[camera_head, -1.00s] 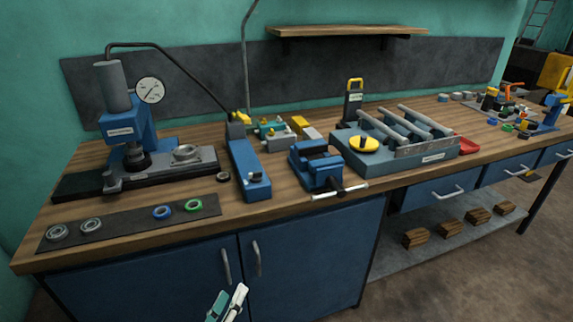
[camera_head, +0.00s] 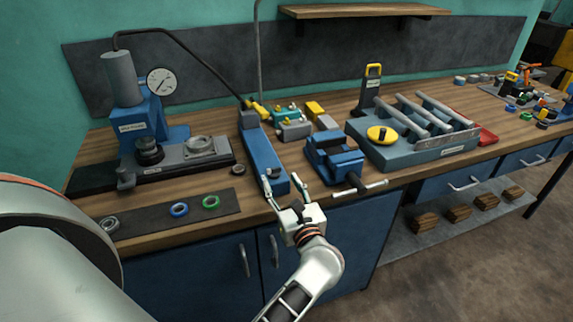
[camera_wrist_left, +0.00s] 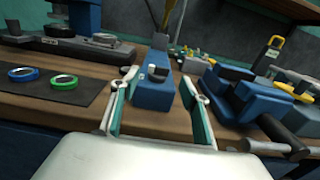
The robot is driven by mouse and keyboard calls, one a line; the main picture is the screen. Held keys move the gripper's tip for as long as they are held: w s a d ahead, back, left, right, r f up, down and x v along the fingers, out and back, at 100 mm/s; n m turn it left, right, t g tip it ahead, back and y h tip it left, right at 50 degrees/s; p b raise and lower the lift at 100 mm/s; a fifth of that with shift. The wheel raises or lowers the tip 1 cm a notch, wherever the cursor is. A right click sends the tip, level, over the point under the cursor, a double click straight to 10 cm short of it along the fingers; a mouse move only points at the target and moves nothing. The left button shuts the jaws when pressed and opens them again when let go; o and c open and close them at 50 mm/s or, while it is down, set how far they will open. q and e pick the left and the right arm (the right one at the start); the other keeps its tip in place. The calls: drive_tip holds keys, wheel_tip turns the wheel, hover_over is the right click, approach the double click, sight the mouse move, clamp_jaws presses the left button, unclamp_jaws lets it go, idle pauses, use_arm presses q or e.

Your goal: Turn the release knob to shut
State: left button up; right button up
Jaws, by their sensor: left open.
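The blue hand pump (camera_head: 262,152) lies lengthwise on the bench, its near end toward me. In the left wrist view the pump's near end (camera_wrist_left: 152,97) has a small dark knob with a pale front (camera_wrist_left: 157,74), likely the release knob. My left gripper (camera_head: 285,184) is open and empty at the bench's front edge, by the pump's near end. In the left wrist view its two teal-lined fingers (camera_wrist_left: 160,82) stand on either side of the knob in the picture; I cannot tell the depth between them. In the head view the gripper partly hides that end. My right gripper is not in view.
A blue vise (camera_head: 334,157) stands right of the pump, its handle (camera_head: 362,187) sticking out past the bench edge. A press (camera_head: 130,110) with a gauge stands left. A mat (camera_head: 165,215) with rings lies front left. A grey fixture (camera_head: 415,150) stands farther right.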

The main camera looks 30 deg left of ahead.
sight(274, 170)
use_arm(q)
drive_tip(key=p+x, duration=0.1)
drive_tip(key=x, duration=0.5)
drive_tip(key=shift+w+a+r, duration=0.1)
drive_tip(key=shift+w+a, duration=0.1)
drive_tip(key=shift+a, duration=0.15)
drive_tip(key=shift+w+a, duration=0.25)
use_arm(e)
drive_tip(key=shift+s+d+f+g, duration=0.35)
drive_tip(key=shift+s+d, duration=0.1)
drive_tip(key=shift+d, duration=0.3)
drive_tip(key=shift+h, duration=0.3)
use_arm(q)
drive_tip(key=c, duration=1.1)
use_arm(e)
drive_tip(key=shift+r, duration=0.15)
